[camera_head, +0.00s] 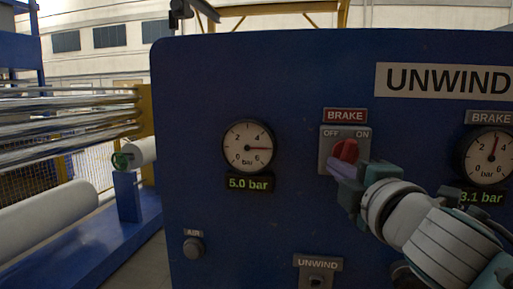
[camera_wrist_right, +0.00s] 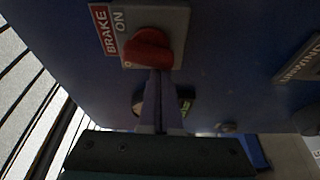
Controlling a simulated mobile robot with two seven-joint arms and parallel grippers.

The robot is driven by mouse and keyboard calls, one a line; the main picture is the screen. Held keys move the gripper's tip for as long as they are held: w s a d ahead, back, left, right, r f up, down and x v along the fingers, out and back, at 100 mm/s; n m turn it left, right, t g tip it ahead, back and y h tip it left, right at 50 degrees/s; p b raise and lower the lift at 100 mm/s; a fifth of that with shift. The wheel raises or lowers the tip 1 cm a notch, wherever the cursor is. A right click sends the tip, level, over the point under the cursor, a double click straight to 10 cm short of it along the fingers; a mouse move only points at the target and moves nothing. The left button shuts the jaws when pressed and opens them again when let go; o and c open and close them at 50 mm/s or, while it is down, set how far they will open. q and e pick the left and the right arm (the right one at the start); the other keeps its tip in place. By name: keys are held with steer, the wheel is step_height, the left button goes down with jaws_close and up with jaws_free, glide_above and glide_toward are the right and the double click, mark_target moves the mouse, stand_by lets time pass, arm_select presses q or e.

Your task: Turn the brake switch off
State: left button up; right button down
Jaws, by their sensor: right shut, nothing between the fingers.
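The brake switch is a red knob (camera_head: 345,151) on a grey plate (camera_head: 328,146) marked OFF at left and ON at right, under a red BRAKE label (camera_head: 345,115). The knob is tilted, its upper end toward ON. My right gripper (camera_head: 340,170) is shut and empty, its purple fingertips just below the knob in the head view. In the right wrist view the shut fingers (camera_wrist_right: 160,90) reach up to the red knob (camera_wrist_right: 148,47); I cannot tell whether they touch it. My left gripper is not in view.
Metal rollers (camera_head: 65,120) stand at the left.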

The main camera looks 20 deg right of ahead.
steer(key=n+p, duration=0.1)
steer(key=n+g+p, duration=0.1)
steer(key=n+p, duration=0.1)
steer(key=shift+s+d+f+n+p, duration=0.2)
steer(key=shift+d+f+n+p, duration=0.05)
steer(key=shift+d+n+p, duration=0.1)
steer(key=shift+d+f, duration=0.1)
stand_by(0.5)
stand_by(1.3)
